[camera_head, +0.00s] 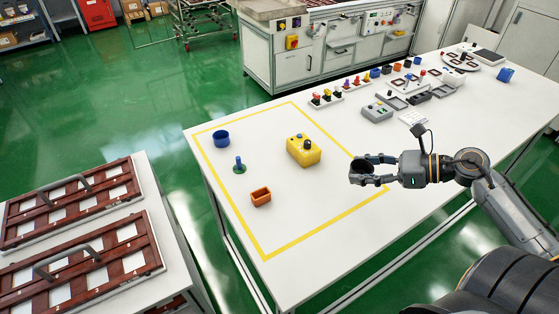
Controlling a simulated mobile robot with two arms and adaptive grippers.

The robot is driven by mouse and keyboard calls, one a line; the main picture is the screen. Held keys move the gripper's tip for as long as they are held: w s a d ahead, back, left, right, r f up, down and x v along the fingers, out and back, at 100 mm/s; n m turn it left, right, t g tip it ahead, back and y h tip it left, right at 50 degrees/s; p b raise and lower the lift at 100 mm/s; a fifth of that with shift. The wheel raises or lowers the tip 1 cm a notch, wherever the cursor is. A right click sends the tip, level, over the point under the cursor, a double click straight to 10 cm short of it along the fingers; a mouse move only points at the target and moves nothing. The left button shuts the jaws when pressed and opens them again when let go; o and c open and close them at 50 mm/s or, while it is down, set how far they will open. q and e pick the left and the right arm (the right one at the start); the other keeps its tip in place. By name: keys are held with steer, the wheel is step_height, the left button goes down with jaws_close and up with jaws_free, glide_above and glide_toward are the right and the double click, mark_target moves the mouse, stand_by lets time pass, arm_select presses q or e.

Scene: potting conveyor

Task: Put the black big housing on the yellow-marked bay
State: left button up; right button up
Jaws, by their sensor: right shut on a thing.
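My right gripper (361,172) reaches in from the right and hangs above the right edge of the yellow-outlined area. It is shut on a dark thing (359,164), which appears to be the black big housing; it blends with the dark fingers, so its shape is hard to make out. A yellow line (285,245) marks a large rectangle on the white table, the only yellow-marked area I can make out. My left gripper is not in view.
Inside the outline stand a blue round cup (221,139), a green-based blue peg (239,166), an orange box (261,197) and a yellow button box (304,151). Numbered brown racks (75,255) lie on the left table. Several small parts and trays (397,101) fill the far right. The outline's front is clear.

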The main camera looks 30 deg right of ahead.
steer(key=shift+w+d+f+b, duration=0.15)
steer(key=shift+w+f+b, duration=0.25)
steer(key=shift+w+b, duration=0.3)
steer(key=b+x, duration=0.2)
steer(key=b, duration=0.6)
glide_above(308, 190)
steer(key=f, duration=0.4)
steer(key=s+f, duration=0.1)
steer(key=f, duration=0.1)
steer(key=shift+d+f, duration=0.35)
steer(key=shift+w+a+f, duration=0.2)
steer(key=shift+w+f, duration=0.2)
steer(key=shift+w+a+f, duration=0.1)
steer(key=shift+a+f, duration=0.1)
steer(key=shift+f, duration=0.05)
step_height(308, 190, down, 3)
steer(key=shift+f+b, duration=0.15)
steer(key=shift+b, duration=0.95)
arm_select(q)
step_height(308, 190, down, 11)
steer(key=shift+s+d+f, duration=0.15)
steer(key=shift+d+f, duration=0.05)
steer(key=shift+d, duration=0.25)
